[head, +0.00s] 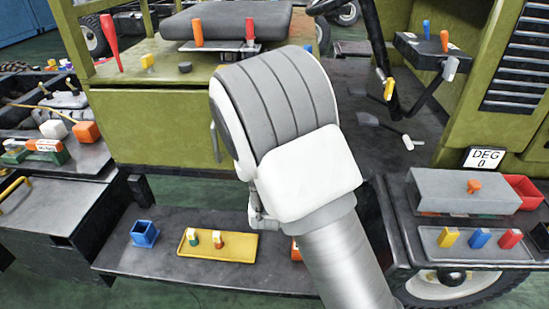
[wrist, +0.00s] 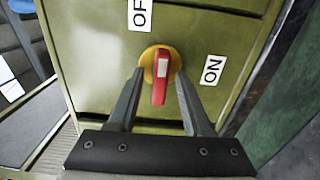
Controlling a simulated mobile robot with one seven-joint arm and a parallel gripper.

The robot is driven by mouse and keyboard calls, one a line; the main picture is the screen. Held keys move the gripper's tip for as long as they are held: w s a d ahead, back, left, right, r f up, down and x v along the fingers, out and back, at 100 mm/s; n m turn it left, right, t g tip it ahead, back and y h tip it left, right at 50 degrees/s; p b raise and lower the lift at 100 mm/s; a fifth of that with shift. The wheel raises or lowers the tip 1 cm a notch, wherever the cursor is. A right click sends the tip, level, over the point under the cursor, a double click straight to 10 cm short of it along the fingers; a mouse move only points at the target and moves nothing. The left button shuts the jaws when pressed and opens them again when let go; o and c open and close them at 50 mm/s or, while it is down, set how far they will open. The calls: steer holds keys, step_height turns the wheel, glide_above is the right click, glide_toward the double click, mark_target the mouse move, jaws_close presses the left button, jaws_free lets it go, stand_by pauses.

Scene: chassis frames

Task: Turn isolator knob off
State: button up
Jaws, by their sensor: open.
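In the wrist view the isolator knob is a red handle (wrist: 160,92) with a pale patch, on a round yellow plate (wrist: 147,58) on an olive panel. The handle lies nearly upright in the picture. A white label, cut off by the frame and reading "OF" (wrist: 140,14), is above it; a white "ON" label (wrist: 213,70) is to its right. My gripper (wrist: 160,72) is open, one finger on each side of the knob. I cannot tell whether either finger touches it. In the head view my arm hides the knob, and I cannot make it out.
In the head view a dark step (head: 180,265) holds a blue bin (head: 145,234) and a yellow tray (head: 245,247). A seat (head: 228,20) and levers are above. A grey box (head: 450,190) and a tray of coloured blocks stand at right.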

steer(key=s+p, duration=0.7)
steer(key=s, duration=1)
steer(key=shift+a, duration=0.3)
